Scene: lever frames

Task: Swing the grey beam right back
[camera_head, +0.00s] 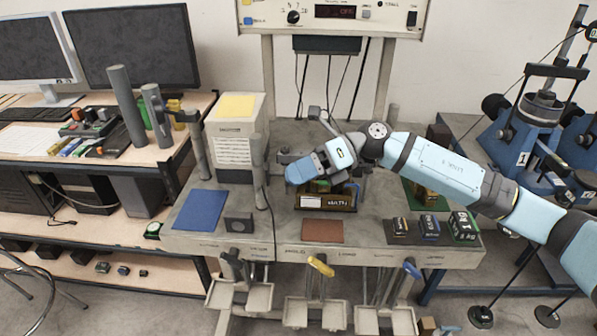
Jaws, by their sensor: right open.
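My right arm comes in from the right, and its gripper (303,170) is above the middle of the grey bench, over a dark box with a yellow-edged label (326,201). The gripper is open; its fingertips are hard to make out, and it hides part of what lies beneath. I cannot tell for sure which part is the grey beam. My left gripper is not in view.
A beige box (236,148), a blue mat (199,210) and a brown mat (322,230) are on the bench. Small labelled blocks (430,228) stand at its right front. Grey posts (126,105) rise at the left. Blue weighted machines (530,140) stand at the right.

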